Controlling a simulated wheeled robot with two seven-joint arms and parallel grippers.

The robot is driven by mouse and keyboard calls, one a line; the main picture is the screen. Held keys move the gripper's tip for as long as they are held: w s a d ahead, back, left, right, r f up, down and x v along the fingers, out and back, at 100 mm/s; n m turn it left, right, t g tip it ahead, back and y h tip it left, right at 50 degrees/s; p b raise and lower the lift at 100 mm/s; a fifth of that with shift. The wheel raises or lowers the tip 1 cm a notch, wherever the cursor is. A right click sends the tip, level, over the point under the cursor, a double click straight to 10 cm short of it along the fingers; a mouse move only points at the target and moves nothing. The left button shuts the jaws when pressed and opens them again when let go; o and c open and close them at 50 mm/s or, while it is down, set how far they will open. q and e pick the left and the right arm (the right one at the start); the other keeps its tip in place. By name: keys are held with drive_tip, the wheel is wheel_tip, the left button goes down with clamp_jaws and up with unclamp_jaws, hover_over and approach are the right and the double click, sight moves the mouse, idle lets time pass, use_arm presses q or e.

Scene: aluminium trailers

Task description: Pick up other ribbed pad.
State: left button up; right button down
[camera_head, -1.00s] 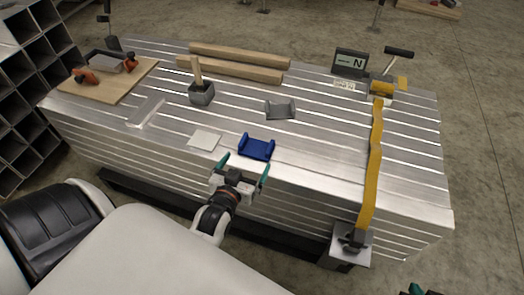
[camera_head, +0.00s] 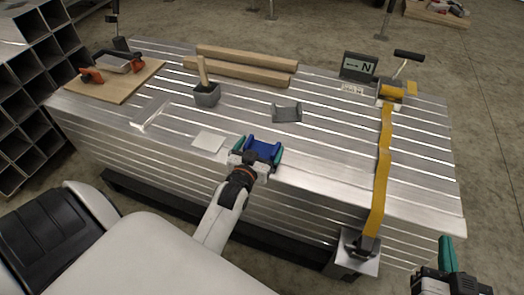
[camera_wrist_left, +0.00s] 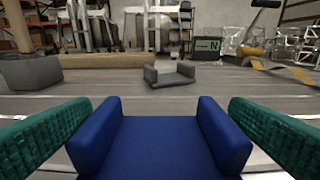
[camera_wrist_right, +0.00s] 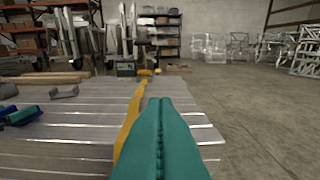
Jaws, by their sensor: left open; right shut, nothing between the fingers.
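A blue U-shaped piece (camera_head: 265,151) with two raised sides lies near the front edge of the ribbed metal deck. A similar grey piece (camera_head: 287,112) lies behind it. I cannot tell which one the task calls the other ribbed pad. My left gripper (camera_head: 258,150) is open, with one green finger on each side of the blue piece. The left wrist view shows the blue piece (camera_wrist_left: 160,145) between the fingers, with small gaps at its sides. The grey piece (camera_wrist_left: 169,75) lies beyond. My right gripper (camera_head: 447,254) is shut and empty, off the deck's front right.
A white square (camera_head: 208,141) lies left of the blue piece. A grey block with a wooden handle (camera_head: 206,95), wooden beams (camera_head: 240,66) and a board (camera_head: 115,82) are farther back. A yellow strap (camera_head: 383,160) crosses the right side, near a sign (camera_head: 358,66).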

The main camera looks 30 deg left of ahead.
sight(264, 146)
use_arm(q)
drive_tip(key=x, duration=0.1)
drive_tip(key=b+x, duration=0.1)
drive_tip(key=x, duration=0.1)
drive_tip(key=shift+w+f, duration=0.1)
drive_tip(key=shift+f, duration=0.15)
drive_tip(key=shift+w+a, duration=0.1)
drive_tip(key=shift+w, duration=0.15)
drive_tip(key=c, duration=0.7)
use_arm(e)
drive_tip(key=r+t, duration=0.1)
drive_tip(key=r, duration=0.1)
drive_tip(key=r+t+y, duration=0.1)
drive_tip(key=a+r+t, duration=0.1)
drive_tip(key=r+t, duration=0.1)
drive_tip(key=shift+w+r, duration=0.1)
drive_tip(key=shift+r, duration=0.25)
use_arm(q)
drive_tip(key=shift+r, duration=0.2)
